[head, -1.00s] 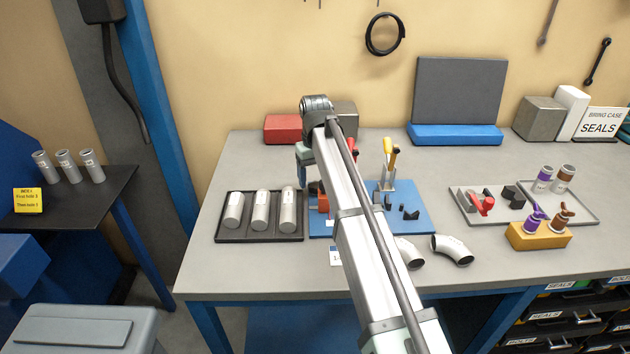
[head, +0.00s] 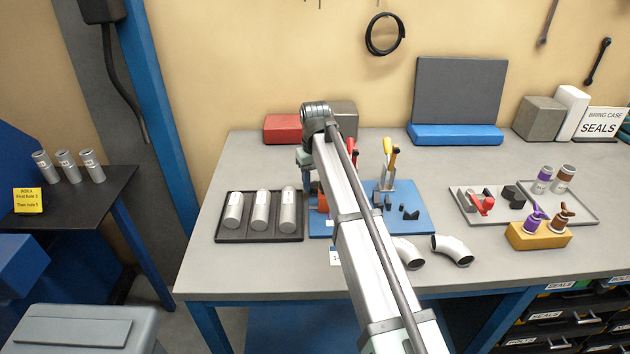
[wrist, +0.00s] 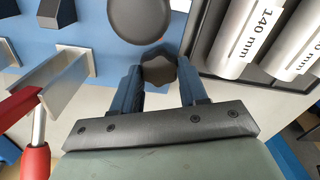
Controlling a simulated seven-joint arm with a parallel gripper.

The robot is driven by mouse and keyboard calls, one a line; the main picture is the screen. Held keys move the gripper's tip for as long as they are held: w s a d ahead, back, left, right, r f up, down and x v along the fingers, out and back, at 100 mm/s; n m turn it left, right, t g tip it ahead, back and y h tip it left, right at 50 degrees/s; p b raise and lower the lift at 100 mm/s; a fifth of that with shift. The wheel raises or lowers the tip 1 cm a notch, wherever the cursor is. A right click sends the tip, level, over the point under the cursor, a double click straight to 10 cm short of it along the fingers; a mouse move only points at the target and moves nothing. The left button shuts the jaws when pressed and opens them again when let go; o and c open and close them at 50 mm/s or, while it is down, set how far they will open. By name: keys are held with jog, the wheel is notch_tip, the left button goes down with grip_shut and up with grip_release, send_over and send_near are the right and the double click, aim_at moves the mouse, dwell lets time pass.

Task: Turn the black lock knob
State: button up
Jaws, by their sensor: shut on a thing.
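The black lock knob (wrist: 158,72) is a dark, lobed disc in the wrist view. My gripper (wrist: 160,80) has one blue finger on each side of it and is shut on it. The fingers partly frame the knob, and what lies beneath it is hidden. In the head view my wrist (head: 303,157) is over the left part of the blue mat (head: 425,222). My arm hides the knob and the fingertips there. An orange part (head: 322,201) shows on the mat beside my arm.
A dark round piece (wrist: 140,17) is just beyond the knob. A black tray (head: 226,240) with silver cylinders stands close on the left. Red-handled and yellow-handled tools (head: 387,146) stand upright on the mat. Silver elbows (head: 452,249) lie at the front.

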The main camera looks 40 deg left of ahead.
jog(key=shift+c, duration=1.3)
jog(key=shift+w+m, duration=0.1)
jog(key=shift+m, duration=2.8)
jog(key=o, duration=1.1)
